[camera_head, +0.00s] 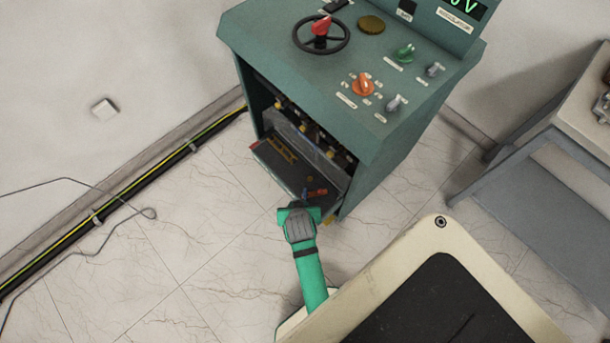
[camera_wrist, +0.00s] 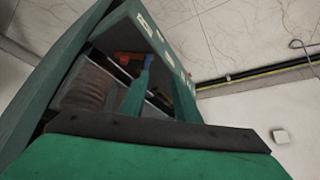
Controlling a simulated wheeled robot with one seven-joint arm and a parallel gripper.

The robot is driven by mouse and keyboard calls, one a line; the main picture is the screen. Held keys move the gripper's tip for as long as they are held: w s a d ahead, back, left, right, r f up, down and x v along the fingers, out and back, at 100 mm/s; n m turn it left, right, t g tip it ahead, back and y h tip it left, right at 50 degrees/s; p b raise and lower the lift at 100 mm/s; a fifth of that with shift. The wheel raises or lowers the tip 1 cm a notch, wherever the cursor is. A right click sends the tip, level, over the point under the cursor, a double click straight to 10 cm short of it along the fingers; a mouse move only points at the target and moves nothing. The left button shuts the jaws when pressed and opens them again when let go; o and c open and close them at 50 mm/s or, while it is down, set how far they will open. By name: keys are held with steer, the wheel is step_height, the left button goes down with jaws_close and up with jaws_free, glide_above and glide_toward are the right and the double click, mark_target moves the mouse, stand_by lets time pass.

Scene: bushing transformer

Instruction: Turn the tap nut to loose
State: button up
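The green transformer cabinet (camera_head: 320,80) has an open lower front, with a grey panel (camera_head: 270,160) folded out at its foot. A small red-orange part (camera_head: 317,192) lies at the right of this opening; it also shows in the wrist view (camera_wrist: 128,57). I cannot tell for sure whether it is the tap nut. My gripper (camera_head: 299,207) is at the opening's lower right, just in front of the red-orange part. In the wrist view its two green fingers (camera_wrist: 162,80) stand apart with a gap between them. The fingertips are partly hard to make out against the dark interior.
A brown ribbed cylinder (camera_wrist: 88,90) is beside the fingers inside the cabinet. The cabinet top carries a black handwheel (camera_head: 335,43) and an orange knob (camera_head: 363,85). A grey table (camera_head: 550,190) stands at right.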

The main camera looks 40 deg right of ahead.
steer(key=m+g, duration=0.2)
glide_toward(305, 193)
step_height(305, 193, up, 2)
steer(key=x, duration=1)
steer(key=shift+s+a+f, duration=0.15)
steer(key=shift+s+a, duration=0.05)
steer(key=shift+s, duration=0.05)
jaws_close()
